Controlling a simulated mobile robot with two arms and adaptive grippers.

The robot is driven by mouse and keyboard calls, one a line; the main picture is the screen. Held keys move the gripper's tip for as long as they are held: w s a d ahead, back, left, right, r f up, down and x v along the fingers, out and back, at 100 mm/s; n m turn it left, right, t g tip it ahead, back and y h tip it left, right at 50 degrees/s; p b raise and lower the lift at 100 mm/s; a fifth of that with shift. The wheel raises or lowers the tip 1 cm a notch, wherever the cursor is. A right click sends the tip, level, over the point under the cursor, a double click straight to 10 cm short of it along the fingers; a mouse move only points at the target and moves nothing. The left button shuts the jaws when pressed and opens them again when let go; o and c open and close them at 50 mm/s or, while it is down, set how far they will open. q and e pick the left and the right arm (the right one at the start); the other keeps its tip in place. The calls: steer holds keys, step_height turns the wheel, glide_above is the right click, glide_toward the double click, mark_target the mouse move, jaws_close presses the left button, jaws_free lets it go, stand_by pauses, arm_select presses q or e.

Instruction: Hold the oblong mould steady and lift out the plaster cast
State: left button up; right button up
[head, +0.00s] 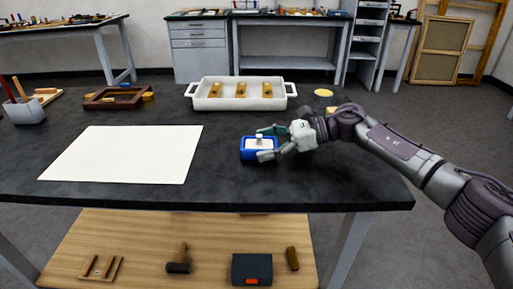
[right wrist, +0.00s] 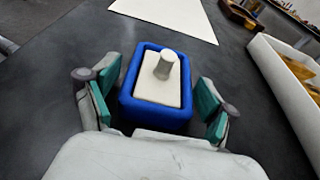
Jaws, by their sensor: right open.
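The oblong mould (head: 245,154) is a blue open box on the dark table, right of the white sheet. The plaster cast (head: 257,146) is a pale block sitting inside it with a short round knob on top. In the right wrist view the blue mould (right wrist: 128,97) lies between the fingers and the cast (right wrist: 150,91) fills its inside. My right gripper (head: 268,142) is open, its two green-padded fingers on either side of the mould; in the right wrist view the gripper (right wrist: 155,102) shows small gaps to the mould walls. My left gripper is not in view.
A white tray (head: 205,104) with several gold pieces stands behind the mould. A white sheet (head: 125,154) lies to the left. A brown frame (head: 103,104) and a pot of tools (head: 25,112) are at the far left. The table is clear around the mould's front.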

steer(key=shift+c, duration=0.3)
steer(key=c, duration=0.7)
steer(key=o, duration=0.9)
steer(key=c, duration=0.9)
steer(key=shift+o, duration=0.2)
